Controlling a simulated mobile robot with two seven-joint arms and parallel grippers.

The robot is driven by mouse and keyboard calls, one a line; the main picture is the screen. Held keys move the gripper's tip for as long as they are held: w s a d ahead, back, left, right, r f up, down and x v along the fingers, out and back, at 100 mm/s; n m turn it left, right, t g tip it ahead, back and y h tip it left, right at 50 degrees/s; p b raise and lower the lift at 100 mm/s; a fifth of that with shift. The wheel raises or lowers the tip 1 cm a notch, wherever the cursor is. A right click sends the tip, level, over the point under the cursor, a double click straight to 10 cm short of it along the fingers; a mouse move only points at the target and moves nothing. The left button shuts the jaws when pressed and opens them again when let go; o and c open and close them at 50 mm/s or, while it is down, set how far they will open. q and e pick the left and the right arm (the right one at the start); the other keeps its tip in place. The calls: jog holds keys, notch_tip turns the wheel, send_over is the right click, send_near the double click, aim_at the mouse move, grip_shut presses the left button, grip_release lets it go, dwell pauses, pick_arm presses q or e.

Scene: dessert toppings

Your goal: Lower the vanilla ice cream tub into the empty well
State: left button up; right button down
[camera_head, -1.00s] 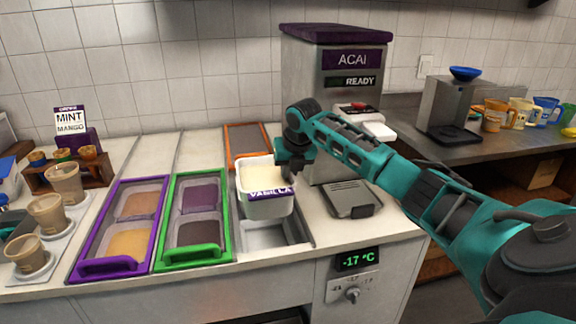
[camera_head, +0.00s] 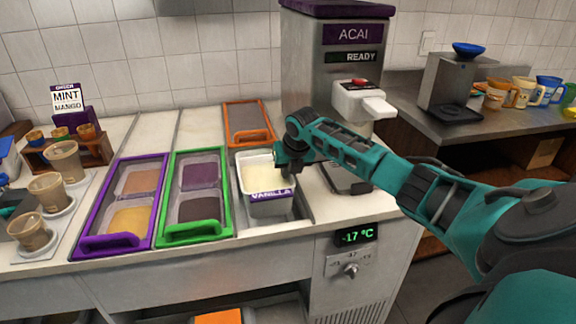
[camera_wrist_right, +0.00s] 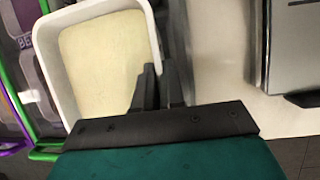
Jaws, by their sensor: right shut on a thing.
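The vanilla ice cream tub (camera_head: 270,208) is white with a purple VANILLA label and pale ice cream inside. My right gripper (camera_head: 284,160) is shut on the tub's right wall. In the right wrist view my gripper (camera_wrist_right: 160,88) pinches the rim of the tub (camera_wrist_right: 42,55). The tub looks roughly upright, over or partly inside the well (camera_head: 303,215) in the counter, right of the green-framed well. I cannot tell whether its base touches the well's bottom.
Left of the tub are the green-framed well (camera_head: 228,215) and the purple-framed well (camera_head: 85,215), both holding tubs. An orange frame (camera_head: 248,145) lies behind. The acai machine (camera_head: 310,65) stands behind right. Cups (camera_head: 48,190) stand at the left.

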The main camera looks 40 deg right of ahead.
aim_at(288, 183)
jog(key=shift+f, duration=0.3)
jog(key=shift+f+b, duration=0.3)
jog(key=shift+f, duration=0.15)
notch_tip(288, 183, down, 2)
jog(key=shift+f+b, duration=0.25)
jog(key=shift+b, duration=0.95)
jog(key=shift+w+f+b, duration=0.1)
jog(key=shift+f+b, duration=1.2)
jog(key=shift+f, duration=1.25)
jog(key=c, duration=1.1)
grip_release()
jog(key=shift+f, duration=0.1)
jog(key=shift+c, duration=0.2)
